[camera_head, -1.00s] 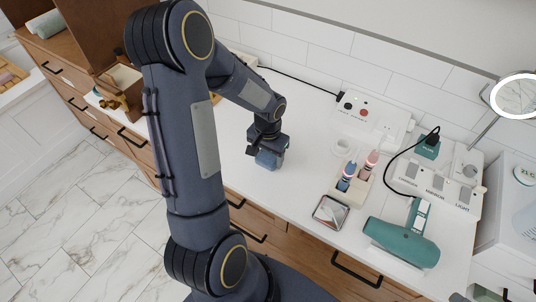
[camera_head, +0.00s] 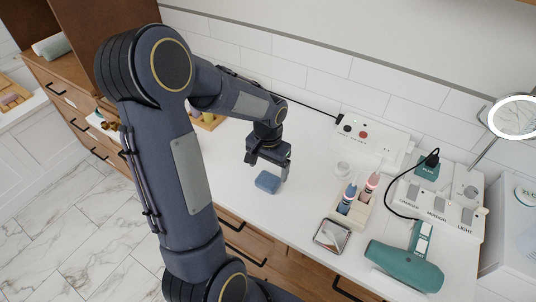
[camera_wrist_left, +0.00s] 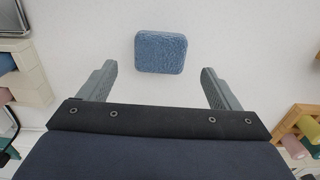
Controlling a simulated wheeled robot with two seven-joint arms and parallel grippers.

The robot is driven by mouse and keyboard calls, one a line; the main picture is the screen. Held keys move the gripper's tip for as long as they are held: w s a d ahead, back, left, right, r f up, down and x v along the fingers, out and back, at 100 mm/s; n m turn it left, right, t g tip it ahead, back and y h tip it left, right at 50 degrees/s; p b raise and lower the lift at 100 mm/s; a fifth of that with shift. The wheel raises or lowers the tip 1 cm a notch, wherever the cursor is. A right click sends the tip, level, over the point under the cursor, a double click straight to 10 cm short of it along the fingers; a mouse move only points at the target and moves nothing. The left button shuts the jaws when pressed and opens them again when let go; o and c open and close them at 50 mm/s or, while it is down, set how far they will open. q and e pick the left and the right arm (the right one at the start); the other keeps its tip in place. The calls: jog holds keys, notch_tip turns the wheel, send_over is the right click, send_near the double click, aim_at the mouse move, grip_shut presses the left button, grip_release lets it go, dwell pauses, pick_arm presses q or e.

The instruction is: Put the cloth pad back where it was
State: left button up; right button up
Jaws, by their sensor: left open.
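The blue cloth pad (camera_head: 267,182) lies flat on the white counter. It also shows in the left wrist view (camera_wrist_left: 160,52), ahead of and between the two fingers, touching neither. My left gripper (camera_head: 268,164) is open and empty just above and behind the pad in the head view. Its spread fingers also show in the left wrist view (camera_wrist_left: 160,88). My right gripper is in neither view. No mark on the counter shows where the pad was before.
A holder with two bottles (camera_head: 352,205), a small mirror-topped tray (camera_head: 332,236) and a green hair dryer (camera_head: 405,266) stand right of the pad. A switch panel (camera_head: 440,205) is farther right. A wooden tray (camera_head: 207,122) is behind my arm. The counter around the pad is clear.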

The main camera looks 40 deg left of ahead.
aim_at(268, 179)
pick_arm(q)
notch_tip(268, 179, up, 6)
jog(key=s+d+r+t+h, duration=0.2)
jog(key=s+d+r, duration=0.1)
jog(key=s+d, duration=0.3)
jog(key=s+d+r+t+h, duration=0.1)
jog(key=s+d+r+t, duration=0.2)
jog(key=s+d, duration=0.3)
jog(key=s, duration=0.3)
jog(key=shift+s+d+r+t+h, duration=0.2)
jog(key=shift+s+r+t+h, duration=0.1)
jog(key=shift+r+h, duration=0.1)
dwell(0.4)
